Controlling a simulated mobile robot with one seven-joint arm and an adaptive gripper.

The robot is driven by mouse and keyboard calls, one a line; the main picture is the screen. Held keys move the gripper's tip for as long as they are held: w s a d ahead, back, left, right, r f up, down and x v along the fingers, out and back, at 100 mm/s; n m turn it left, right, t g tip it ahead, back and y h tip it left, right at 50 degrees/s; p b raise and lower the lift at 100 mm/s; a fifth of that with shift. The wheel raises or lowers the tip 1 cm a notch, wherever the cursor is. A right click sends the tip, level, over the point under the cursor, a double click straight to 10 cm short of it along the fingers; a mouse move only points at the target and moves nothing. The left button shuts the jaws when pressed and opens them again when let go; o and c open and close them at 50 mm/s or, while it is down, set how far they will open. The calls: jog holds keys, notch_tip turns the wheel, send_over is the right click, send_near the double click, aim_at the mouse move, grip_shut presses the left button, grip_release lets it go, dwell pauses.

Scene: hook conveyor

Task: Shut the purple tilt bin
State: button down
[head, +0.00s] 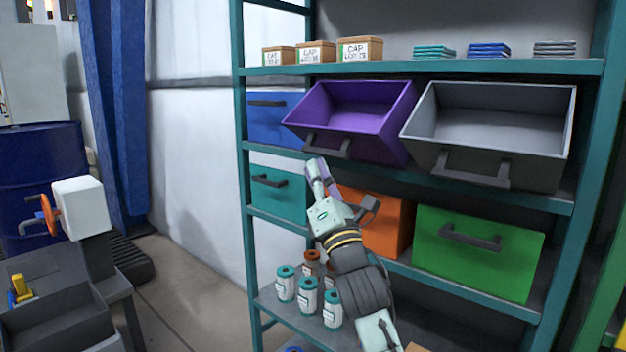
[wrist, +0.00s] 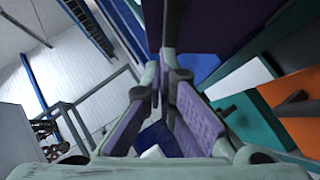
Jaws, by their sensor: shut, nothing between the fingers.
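The purple tilt bin (head: 357,110) is tilted open on the upper shelf row, its empty inside showing and its dark handle (head: 327,145) on the lower front. My gripper (head: 317,168) is shut and empty, just below the bin's front near the handle; whether it touches the bin I cannot tell. In the wrist view the purple-padded fingers (wrist: 158,75) meet at their tips, with a dark purple surface of the bin (wrist: 215,22) above and to the right.
A grey bin (head: 490,120) beside it is also tilted open. Blue (head: 275,118), teal (head: 277,196), orange (head: 378,228) and green (head: 478,255) bins are shut. Bottles (head: 307,298) stand on the shelf below. A teal post (head: 243,180) edges the rack; floor space lies left.

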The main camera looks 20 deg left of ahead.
jog(key=shift+r, duration=0.15)
dwell(0.3)
jog(key=shift+r+m+h+p, duration=0.25)
jog(key=shift+m+h+p, duration=0.1)
jog(key=shift+m+h, duration=0.05)
